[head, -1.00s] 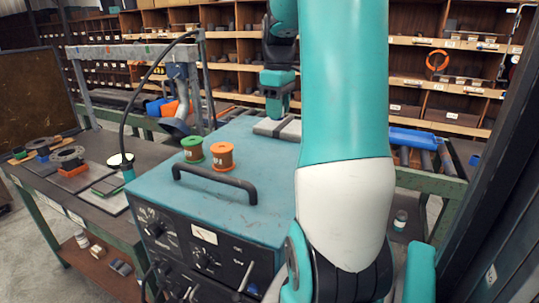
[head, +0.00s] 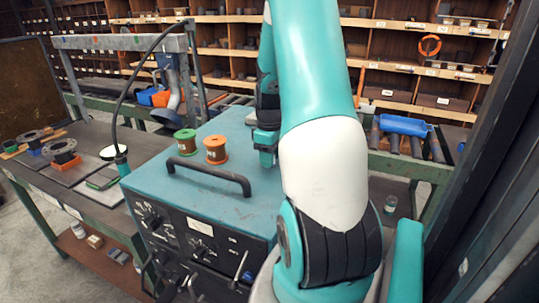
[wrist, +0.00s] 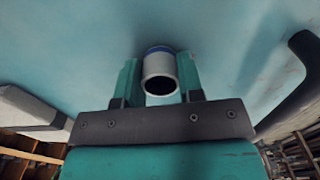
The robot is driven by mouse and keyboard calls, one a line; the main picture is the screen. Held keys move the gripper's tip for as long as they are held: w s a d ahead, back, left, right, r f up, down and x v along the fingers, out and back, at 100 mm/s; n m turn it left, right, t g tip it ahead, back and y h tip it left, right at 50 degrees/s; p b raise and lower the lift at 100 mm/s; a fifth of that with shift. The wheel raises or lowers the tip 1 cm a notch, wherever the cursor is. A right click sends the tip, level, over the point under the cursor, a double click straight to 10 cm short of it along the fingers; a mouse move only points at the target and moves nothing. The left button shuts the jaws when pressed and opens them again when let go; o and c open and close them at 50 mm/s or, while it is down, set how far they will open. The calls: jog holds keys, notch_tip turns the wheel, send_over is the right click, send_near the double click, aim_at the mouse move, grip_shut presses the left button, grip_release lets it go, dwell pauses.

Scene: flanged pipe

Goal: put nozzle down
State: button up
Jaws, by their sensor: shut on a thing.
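In the wrist view the nozzle (wrist: 160,74) is a short pale grey tube with a dark open end and a blue band at its far end. My gripper (wrist: 160,80) is shut on it, one teal finger on each side. The nozzle's far end faces the teal top of the welding machine; I cannot tell whether it touches. In the head view my gripper (head: 265,150) is low over the rear right of the machine top (head: 225,130), partly covered by my arm. The nozzle is hidden there.
An orange spool (head: 216,150) and a green spool (head: 186,141) stand on the machine, left of my gripper. A black handle (head: 210,174) rises at its front edge. A pale bar (wrist: 30,110) lies on the top. A workbench (head: 75,185) with flanges stands left.

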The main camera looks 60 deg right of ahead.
jog(key=o, duration=0.5)
jog(key=shift+f, duration=0.2)
jog(key=o, duration=0.4)
